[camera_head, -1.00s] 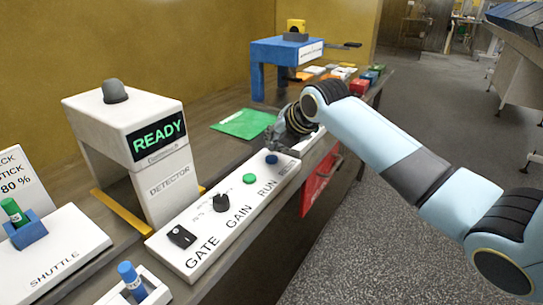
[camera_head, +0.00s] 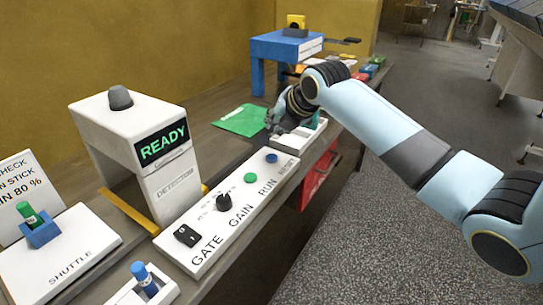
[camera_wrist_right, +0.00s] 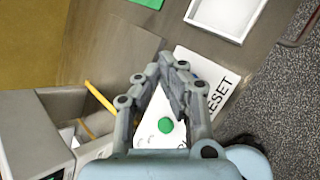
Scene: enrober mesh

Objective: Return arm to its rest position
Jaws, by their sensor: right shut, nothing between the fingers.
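My right arm comes in from the right in the head view. Its gripper (camera_head: 274,122) hangs above the bench, beyond the RESET end of the white control panel (camera_head: 222,226) and beside the green sheet (camera_head: 243,119). In the right wrist view the two fingers (camera_wrist_right: 172,62) are drawn together with nothing held. Behind them lie the panel's green button (camera_wrist_right: 165,125) and the RESET lettering. The fingers partly cover the blue button. My left gripper is not in view.
The white detector (camera_head: 128,115) reads READY. The shuttle block (camera_head: 70,252) holds a green stick (camera_head: 30,214). A blue stick (camera_head: 143,276) stands in a white holder at the front. A blue stand (camera_head: 258,72) is farther back. Open floor lies right of the bench.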

